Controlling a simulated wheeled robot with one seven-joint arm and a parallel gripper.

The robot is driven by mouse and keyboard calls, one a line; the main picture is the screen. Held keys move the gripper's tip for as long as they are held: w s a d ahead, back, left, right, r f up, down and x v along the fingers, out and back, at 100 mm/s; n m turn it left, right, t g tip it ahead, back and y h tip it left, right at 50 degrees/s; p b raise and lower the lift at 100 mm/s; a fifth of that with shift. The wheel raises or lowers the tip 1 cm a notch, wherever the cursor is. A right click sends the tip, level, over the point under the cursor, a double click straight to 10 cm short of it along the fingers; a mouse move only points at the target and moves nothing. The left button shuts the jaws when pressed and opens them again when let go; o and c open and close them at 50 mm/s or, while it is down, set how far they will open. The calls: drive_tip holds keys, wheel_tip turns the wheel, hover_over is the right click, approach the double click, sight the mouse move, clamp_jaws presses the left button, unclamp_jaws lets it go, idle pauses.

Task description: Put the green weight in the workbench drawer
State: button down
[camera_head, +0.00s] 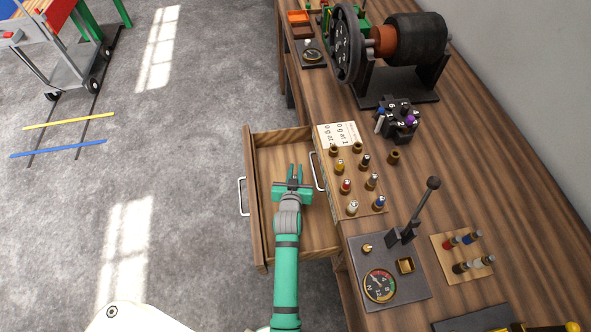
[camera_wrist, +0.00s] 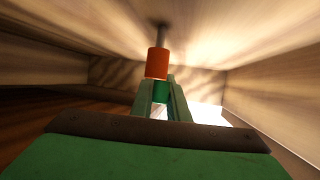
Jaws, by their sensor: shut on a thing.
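The workbench drawer (camera_head: 283,143) is pulled out on the left side of the workbench. My gripper (camera_head: 295,171) is over the open drawer, between its side walls. Pale wooden walls (camera_wrist: 270,85) surround the gripper in that view. The weight's lower part is hidden by the fingers, and its contact with the drawer is unclear.
A rack of small coloured-top pegs (camera_head: 335,190) stands on the bench beside the drawer. A lever-and-gauge panel (camera_head: 410,292), a peg block (camera_head: 450,268) and a dark wheeled machine (camera_head: 410,90) are also on the bench.

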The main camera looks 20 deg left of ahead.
drive_tip(key=shift+f, duration=0.25)
drive_tip(key=c, duration=1.7)
unclamp_jaws()
drive_tip(key=shift+s+r, duration=0.1)
drive_tip(key=shift+r, duration=0.65)
drive_tip(key=v, duration=0.6)
drive_tip(key=shift+s+d, duration=0.1)
drive_tip(key=shift+s, duration=0.1)
drive_tip(key=shift+s+d+r, duration=0.15)
drive_tip(key=shift+s, duration=0.25)
